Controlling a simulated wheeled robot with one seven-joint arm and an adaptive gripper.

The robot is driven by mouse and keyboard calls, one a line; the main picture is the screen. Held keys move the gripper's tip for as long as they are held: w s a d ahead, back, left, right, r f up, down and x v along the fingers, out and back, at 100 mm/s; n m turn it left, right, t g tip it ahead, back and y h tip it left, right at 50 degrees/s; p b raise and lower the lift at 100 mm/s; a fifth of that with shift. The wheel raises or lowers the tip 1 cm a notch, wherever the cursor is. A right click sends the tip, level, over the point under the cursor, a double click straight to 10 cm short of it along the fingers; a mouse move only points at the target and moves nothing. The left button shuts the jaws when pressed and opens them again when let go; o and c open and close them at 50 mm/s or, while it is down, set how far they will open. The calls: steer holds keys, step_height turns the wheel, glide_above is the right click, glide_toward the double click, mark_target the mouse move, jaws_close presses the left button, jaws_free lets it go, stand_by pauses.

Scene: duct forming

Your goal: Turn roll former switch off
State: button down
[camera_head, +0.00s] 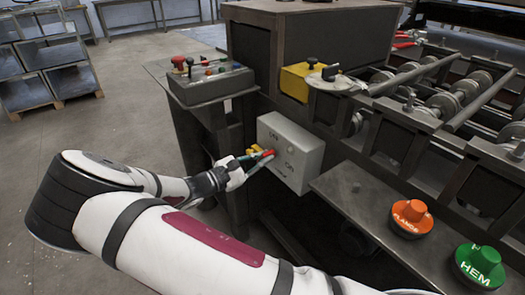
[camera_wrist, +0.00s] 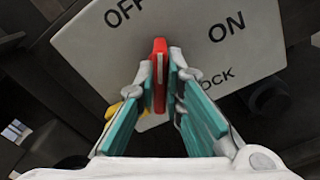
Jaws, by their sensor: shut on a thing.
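The roll former switch is a red handle (camera_wrist: 159,72) with a white line, over a yellow part (camera_wrist: 128,108). It sits on a light grey box (camera_head: 302,152) on the machine's front, marked OFF, ON and LOCK. In the wrist view the handle points up, between the OFF mark at upper left and the ON mark at upper right. My gripper (camera_wrist: 161,78) has its teal-padded fingers on both sides of the red handle and is shut on it. In the head view my gripper (camera_head: 257,160) reaches the box from the left and partly hides the switch.
A control box (camera_head: 211,84) with several buttons stands left of the switch box. A yellow box (camera_head: 301,81) with a black knob is above. Orange FLANGE (camera_head: 410,216) and green HEM (camera_head: 481,264) knobs stand on the shelf at right. The floor at left is clear before a rack (camera_head: 55,68).

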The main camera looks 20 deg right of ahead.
steer(key=n+p, duration=0.2)
steer(key=n, duration=0.4)
steer(key=shift+p, duration=0.35)
steer(key=shift+f+n, duration=0.1)
steer(key=shift+n, duration=0.2)
steer(key=c, duration=1.7)
jaws_free()
steer(key=v, duration=1.2)
